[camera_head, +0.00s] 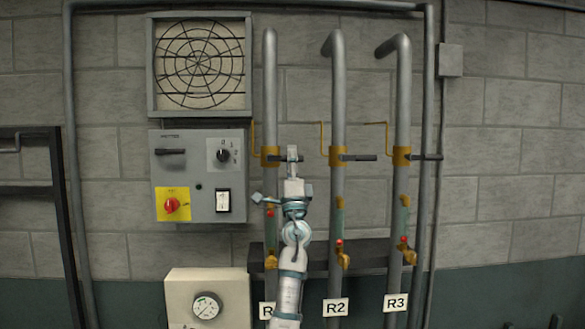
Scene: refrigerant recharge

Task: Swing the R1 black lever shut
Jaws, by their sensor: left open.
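The R1 black lever (301,158) sits at the brass valve (269,156) on the leftmost pipe and points right, across the pipe. Only short parts of it show beside my left gripper. My left gripper (292,153) rises from below, with its fingertips at the lever's height, just right of the R1 pipe. It is open, and the fingers overlap the lever in the picture. I cannot tell whether they touch it. My arm partly hides the R1 label (267,310). My right gripper is not in view.
The R2 lever (360,158) and R3 lever (428,157) also point right from their pipes. Red-tipped brass fittings (341,258) sit lower on the pipes. A grey control box (195,205), a fan grille (199,65) and a gauge box (208,285) stand left.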

